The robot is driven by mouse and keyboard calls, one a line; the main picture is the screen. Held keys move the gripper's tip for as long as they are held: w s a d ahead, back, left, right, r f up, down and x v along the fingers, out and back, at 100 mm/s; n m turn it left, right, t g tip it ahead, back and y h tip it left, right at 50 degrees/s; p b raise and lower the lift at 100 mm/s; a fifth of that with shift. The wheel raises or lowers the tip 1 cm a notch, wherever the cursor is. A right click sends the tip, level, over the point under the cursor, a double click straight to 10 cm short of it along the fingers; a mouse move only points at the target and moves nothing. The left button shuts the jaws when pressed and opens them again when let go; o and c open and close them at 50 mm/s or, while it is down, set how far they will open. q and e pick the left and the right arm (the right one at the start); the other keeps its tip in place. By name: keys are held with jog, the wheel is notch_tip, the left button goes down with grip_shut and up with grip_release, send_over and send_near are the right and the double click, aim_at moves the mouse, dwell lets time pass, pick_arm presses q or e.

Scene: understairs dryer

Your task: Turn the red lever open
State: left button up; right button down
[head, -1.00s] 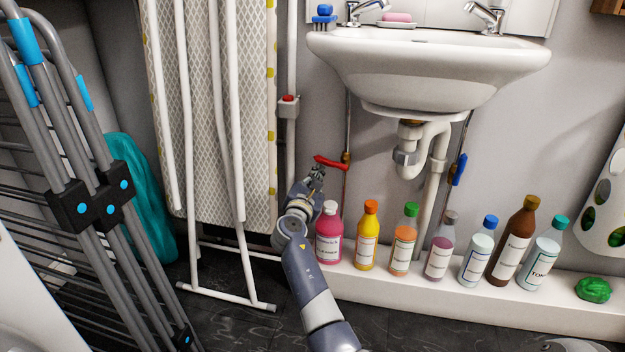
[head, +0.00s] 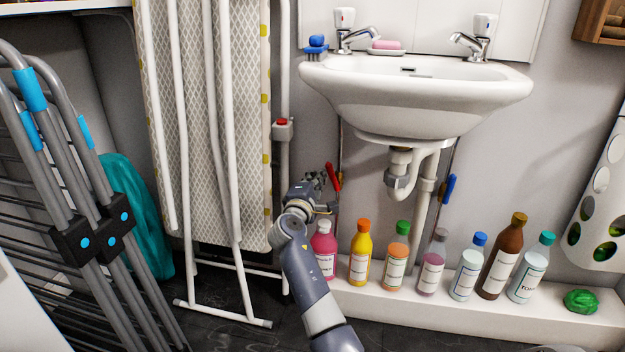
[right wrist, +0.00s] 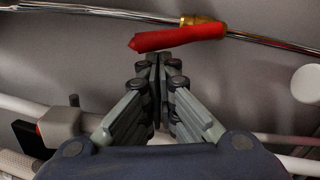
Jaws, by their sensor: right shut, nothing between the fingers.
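The red lever (head: 333,177) sits on a thin pipe under the left side of the sink. It slopes steeply, its upper end tilted left, close to the line of the pipe. In the right wrist view the red lever (right wrist: 178,37) runs nearly along the pipe from a brass fitting (right wrist: 197,20). My right gripper (head: 321,179) is just left of the lever. In the right wrist view its closed fingertips (right wrist: 158,66) are empty, beside the lever with a small gap visible. My left gripper is not in view.
A blue lever (head: 449,188) is on another pipe to the right. Several bottles, including a pink one (head: 324,250), stand on a white ledge (head: 400,307) below. The sink (head: 415,95) overhangs. An ironing board (head: 235,120) and a drying rack (head: 60,190) crowd the left.

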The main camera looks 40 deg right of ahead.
jog(key=shift+s+d+r+m+p, duration=0.15)
jog(key=shift+s+d+r+m, duration=0.15)
jog(key=shift+m, duration=0.4)
jog(key=shift+s+d+r+m+p, duration=0.15)
jog(key=shift+s+r+m, duration=0.1)
jog(key=shift+m, duration=0.45)
jog(key=v, duration=1.2)
jog(key=shift+r, duration=0.15)
